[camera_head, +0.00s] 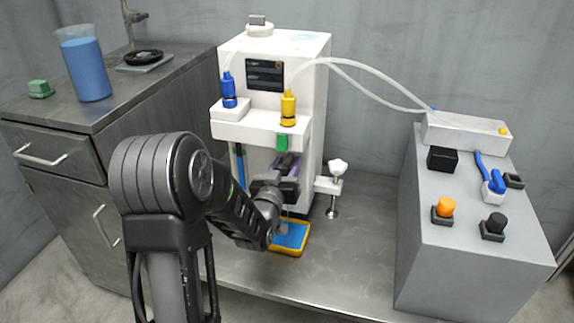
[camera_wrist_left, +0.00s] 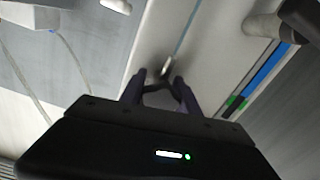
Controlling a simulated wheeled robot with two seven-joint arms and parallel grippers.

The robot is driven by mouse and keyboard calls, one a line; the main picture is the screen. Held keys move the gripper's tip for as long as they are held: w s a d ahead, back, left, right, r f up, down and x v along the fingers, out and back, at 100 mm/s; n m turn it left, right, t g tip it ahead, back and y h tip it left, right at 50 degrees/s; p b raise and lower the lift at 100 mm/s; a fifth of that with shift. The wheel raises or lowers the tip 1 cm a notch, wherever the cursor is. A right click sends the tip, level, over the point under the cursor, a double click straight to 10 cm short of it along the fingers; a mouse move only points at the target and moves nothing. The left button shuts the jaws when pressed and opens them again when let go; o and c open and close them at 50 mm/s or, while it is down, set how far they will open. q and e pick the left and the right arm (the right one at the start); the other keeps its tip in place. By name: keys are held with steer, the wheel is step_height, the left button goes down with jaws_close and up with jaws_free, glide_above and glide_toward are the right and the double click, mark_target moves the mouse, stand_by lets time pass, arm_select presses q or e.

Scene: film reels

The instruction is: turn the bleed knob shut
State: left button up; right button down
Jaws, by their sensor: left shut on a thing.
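My left gripper (camera_head: 285,163) reaches into the recess at the front of the white machine (camera_head: 313,110), below its shelf. Its purple fingers point at the machine's face and show in the left wrist view (camera_wrist_left: 160,84). They are shut on a small pale part, which I take to be the bleed knob (camera_wrist_left: 166,67). Only a sliver of the knob shows between the tips; its turn angle cannot be read. In the head view my gripper hides it. My right gripper is not in view.
A yellow-rimmed blue tray (camera_head: 301,249) lies below my left wrist. A white knobbed bracket (camera_head: 338,168) juts out right of the machine. A grey console (camera_head: 430,260) stands at right, linked by clear tubes (camera_head: 375,82). The bench between is clear.

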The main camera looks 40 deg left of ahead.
arm_select(q)
steer(key=shift+m, duration=0.4)
jaws_close()
steer(key=shift+m+b, duration=0.35)
steer(key=shift+m, duration=0.85)
steer(key=m, duration=0.9)
steer(key=shift+m, duration=0.4)
steer(key=m, duration=0.4)
steer(key=shift+m+p, duration=0.3)
steer(key=m+p, duration=0.1)
steer(key=m, duration=0.3)
steer(key=shift+m, duration=0.3)
